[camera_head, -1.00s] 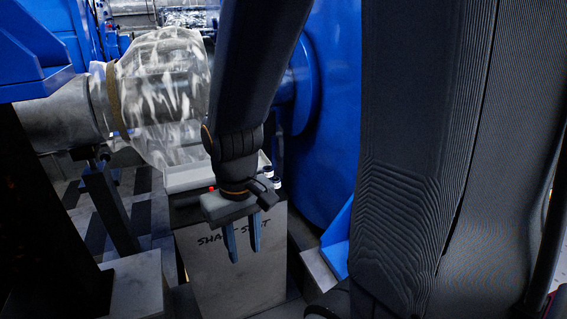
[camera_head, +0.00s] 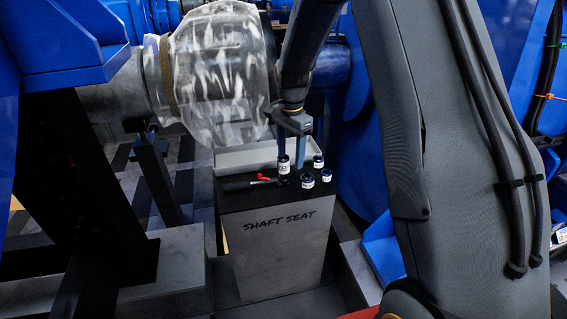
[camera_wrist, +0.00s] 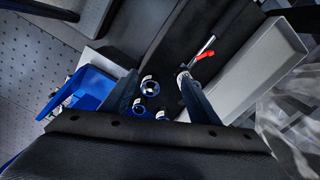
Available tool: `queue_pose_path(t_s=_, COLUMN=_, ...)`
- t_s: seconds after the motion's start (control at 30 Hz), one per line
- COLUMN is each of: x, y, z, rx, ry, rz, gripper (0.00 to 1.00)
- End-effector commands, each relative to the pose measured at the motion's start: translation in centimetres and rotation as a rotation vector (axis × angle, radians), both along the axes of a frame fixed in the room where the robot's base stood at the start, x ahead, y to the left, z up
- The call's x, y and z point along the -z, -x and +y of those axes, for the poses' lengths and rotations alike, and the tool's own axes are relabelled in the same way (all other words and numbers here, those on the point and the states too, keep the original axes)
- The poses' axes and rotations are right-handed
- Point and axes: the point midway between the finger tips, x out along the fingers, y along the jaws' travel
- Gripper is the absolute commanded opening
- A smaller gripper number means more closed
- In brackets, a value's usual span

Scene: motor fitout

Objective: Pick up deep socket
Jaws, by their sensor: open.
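The deep socket (camera_head: 284,166) appears to be the tallest of several dark sockets with white labels. It stands upright on the dark top of the stand marked "SHAFT SEAT" (camera_head: 272,240). My gripper (camera_head: 292,158) is open and empty, fingers pointing down over the stand top. In the head view, the tall socket overlaps the left finger; I cannot tell whether they touch. In the wrist view, my gripper (camera_wrist: 158,80) has what looks like the tall socket (camera_wrist: 183,75) at its right fingertip, partly hidden.
Shorter sockets stand close to the right: one in front (camera_head: 308,181), one at the side (camera_head: 326,176) and one behind (camera_head: 318,161). A red-ended tool (camera_head: 262,178) lies to the left. A pale tray (camera_head: 240,158) sits behind; a plastic-wrapped shaft (camera_head: 215,70) is beyond.

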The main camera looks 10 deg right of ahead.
Motion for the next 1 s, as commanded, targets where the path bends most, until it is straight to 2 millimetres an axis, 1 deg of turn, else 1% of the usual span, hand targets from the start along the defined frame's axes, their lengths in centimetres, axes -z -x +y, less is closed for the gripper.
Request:
queue_pose_path(t_s=0.03, x=0.7, y=-1.8, z=0.0, rx=0.079, ry=-0.001, rz=0.002, gripper=0.55)
queue_pose_path(t_s=0.13, x=2.0, y=-4.8, z=0.0, rx=0.237, ry=-0.001, rz=0.004, gripper=0.55)
queue_pose_path(t_s=0.2, x=2.7, y=-6.2, z=0.0, rx=0.317, ry=0.0, rz=0.004, gripper=0.55)
queue_pose_path(t_s=0.33, x=3.7, y=-7.7, z=0.0, rx=0.413, ry=-0.002, rz=0.003, gripper=0.55)
queue_pose_path(t_s=0.5, x=4.7, y=-8.3, z=0.0, rx=0.46, ry=0.0, rz=0.009, gripper=0.55)
queue_pose_path(t_s=0.83, x=7.7, y=-8.1, z=0.2, rx=0.461, ry=0.0, rz=0.01, gripper=0.55)
queue_pose_path(t_s=1.0, x=9.9, y=-7.7, z=0.4, rx=0.46, ry=0.0, rz=0.011, gripper=0.55)
